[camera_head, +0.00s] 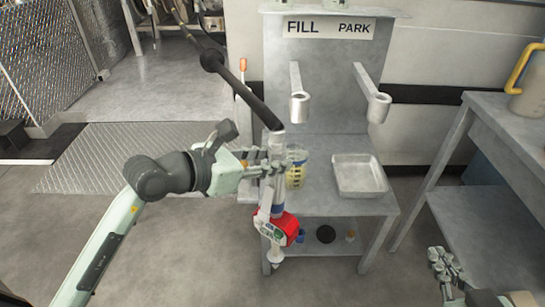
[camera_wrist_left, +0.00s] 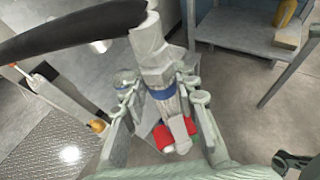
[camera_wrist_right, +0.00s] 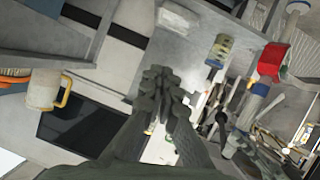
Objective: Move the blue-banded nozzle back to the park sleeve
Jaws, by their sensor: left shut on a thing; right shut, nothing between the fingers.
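The blue-banded nozzle (camera_head: 278,226), with a red body and grey stem, hangs upright from a black hose (camera_head: 238,85) with its tip down. My left gripper (camera_head: 275,166) is shut around its grey upper part, in front of the stand. The left wrist view shows the blue band (camera_wrist_left: 162,92) between the fingers. The park sleeve (camera_head: 378,107) is a grey tube on an arm under the PARK label, apart from the nozzle and to its right; no nozzle shows in it. My right gripper (camera_head: 446,268) is shut and empty at lower right, and its fingers show in its wrist view (camera_wrist_right: 165,85).
The fill sleeve (camera_head: 299,107) stands left of the park sleeve. A metal tray (camera_head: 359,178) and a yellow-banded container (camera_head: 296,176) are on the stand's top. A side table (camera_head: 500,125) with a jug (camera_head: 529,84) is at the right. Open floor lies at the front.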

